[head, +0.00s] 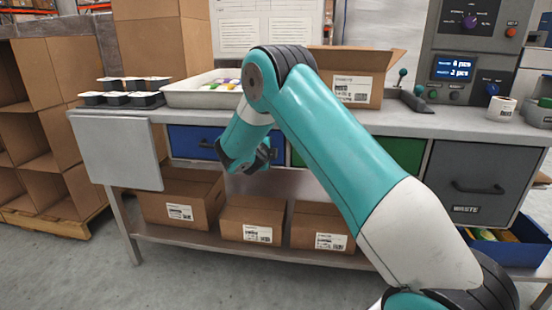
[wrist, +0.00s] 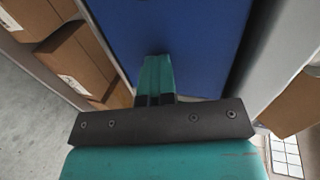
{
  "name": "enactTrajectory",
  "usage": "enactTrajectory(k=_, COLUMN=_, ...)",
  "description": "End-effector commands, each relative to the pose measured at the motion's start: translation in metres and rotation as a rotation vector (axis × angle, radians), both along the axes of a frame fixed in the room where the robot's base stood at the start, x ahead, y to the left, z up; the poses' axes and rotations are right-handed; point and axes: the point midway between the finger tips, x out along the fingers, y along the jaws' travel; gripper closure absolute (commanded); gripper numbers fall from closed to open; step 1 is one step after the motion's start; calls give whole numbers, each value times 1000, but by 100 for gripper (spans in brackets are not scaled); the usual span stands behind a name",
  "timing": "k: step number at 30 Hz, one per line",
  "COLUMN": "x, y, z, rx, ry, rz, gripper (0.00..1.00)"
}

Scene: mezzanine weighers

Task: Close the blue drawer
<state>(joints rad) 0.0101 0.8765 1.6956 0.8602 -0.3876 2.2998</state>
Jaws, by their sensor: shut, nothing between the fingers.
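The blue drawer (head: 192,142) is set under the worktop at the left of the bench in the head view. My arm covers its right part, and I cannot tell from this view how far it stands out. In the wrist view its blue front (wrist: 190,45) fills the upper middle. My gripper (wrist: 154,62) is shut and empty, its fingertips in front of the blue surface. I cannot tell whether they touch it.
A green drawer (head: 405,153) and a grey waste drawer (head: 473,192) are to the right. A grey side panel (head: 120,153) hangs at the bench's left end. Cardboard boxes (head: 251,219) stand on the lower shelf. The floor in front is clear.

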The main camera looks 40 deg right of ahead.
Motion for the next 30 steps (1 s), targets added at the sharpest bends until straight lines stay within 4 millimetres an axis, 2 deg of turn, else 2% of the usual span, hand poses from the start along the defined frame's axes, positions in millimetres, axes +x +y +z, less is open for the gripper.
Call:
enactTrajectory(k=2, x=6, y=2, z=2, rx=-1, ry=-10, rz=12, gripper=100)
enactTrajectory(k=14, x=4, y=5, z=1, rx=1, ry=-16, rz=13, gripper=100)
enactTrajectory(k=20, x=-15, y=29, z=-5, rx=-1, ry=-6, rz=11, gripper=100)
enactTrajectory(k=24, x=-38, y=54, z=12, rx=-3, ry=1, rz=11, gripper=100)
enactTrajectory(k=30, x=-67, y=78, z=24, rx=-3, ry=2, rz=2, gripper=100)
